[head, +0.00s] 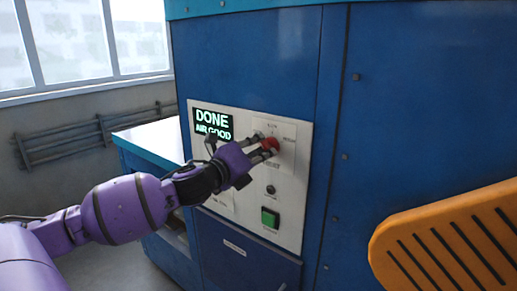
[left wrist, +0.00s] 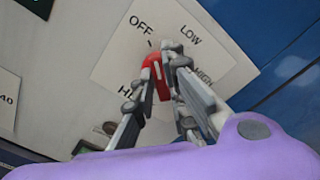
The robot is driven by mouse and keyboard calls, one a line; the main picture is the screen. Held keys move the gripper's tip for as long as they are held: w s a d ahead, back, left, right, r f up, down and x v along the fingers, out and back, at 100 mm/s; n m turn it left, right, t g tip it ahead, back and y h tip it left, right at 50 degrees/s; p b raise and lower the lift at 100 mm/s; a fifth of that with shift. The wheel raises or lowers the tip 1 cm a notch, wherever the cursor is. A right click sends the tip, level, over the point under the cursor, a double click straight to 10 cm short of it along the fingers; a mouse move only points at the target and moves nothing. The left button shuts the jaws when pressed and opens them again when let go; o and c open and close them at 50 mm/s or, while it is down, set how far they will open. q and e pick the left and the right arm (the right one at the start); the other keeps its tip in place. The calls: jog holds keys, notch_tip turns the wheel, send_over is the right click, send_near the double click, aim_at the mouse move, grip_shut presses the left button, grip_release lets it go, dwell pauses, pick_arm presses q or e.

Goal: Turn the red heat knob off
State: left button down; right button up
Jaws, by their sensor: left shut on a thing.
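The red heat knob (head: 272,143) sits on the pale control panel (head: 298,205) of the blue machine. My left gripper (head: 268,150) is shut on it. In the left wrist view the red knob (left wrist: 154,70) shows between the two grey fingers of my left gripper (left wrist: 160,78), which partly cover it. The knob's upper end lies just below a small dark tick by the word OFF (left wrist: 140,25). LOW (left wrist: 190,34) is to the right and HIGH (left wrist: 203,76) lower right, partly covered. The exact pointer direction is hard to tell. My right gripper is not in view.
A screen (head: 213,124) reading "DONE, AIR GOOD" is left of the knob. A small dark control (head: 270,189) and a green button (head: 270,218) are below it. An orange slotted piece (head: 440,240) stands at the lower right.

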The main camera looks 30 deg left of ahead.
pick_arm(q)
jog(key=shift+f+n, duration=0.1)
jog(key=shift+n, duration=0.8)
jog(key=c, duration=1.8)
grip_release()
jog(key=shift+o, duration=0.2)
jog(key=shift+s, duration=0.1)
jog(key=s+a, duration=0.1)
jog(key=s, duration=1)
jog(key=shift+s, duration=0.4)
